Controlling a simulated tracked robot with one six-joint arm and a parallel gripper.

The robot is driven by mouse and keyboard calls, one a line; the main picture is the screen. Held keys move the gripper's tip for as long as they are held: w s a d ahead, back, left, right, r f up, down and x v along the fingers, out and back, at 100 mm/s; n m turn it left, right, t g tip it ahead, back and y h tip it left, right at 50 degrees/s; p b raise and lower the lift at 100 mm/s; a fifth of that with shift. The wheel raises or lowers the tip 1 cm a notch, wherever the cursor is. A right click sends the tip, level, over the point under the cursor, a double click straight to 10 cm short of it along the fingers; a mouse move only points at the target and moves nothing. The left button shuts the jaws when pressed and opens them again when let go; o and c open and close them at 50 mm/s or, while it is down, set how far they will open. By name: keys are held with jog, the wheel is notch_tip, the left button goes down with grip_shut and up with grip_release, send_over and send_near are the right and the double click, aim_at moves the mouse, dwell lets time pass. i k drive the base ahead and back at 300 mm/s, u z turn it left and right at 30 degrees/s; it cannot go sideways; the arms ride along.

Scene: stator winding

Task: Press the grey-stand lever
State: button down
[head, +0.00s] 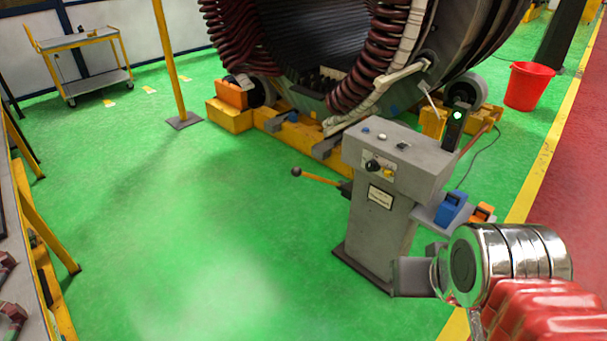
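The grey stand (378,235) is an upright pedestal with a sloped control box on top, right of the middle. Its lever (320,178) is an orange rod with a dark ball knob (296,172), sticking out to the left, nearly level. My arm shows at the lower right as a chrome joint and red bellows. A grey block (411,277) shows beside the chrome joint, in front of the stand's foot; I cannot tell whether it is part of my gripper. No fingertips can be made out. The arm's visible parts are well right of the lever.
A large stator (330,45) with dark red coils rests on yellow supports behind the stand. A lamp box (456,118) glows green. A side shelf holds a blue item (450,208) and an orange one. A red bucket (530,86) stands right. Green floor left of the lever is clear.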

aim_at(296, 172)
jog(key=u, duration=0.2)
jog(key=i, duration=0.8)
jog(key=u, duration=0.95)
jog(key=i, duration=0.65)
jog(key=u, duration=0.45)
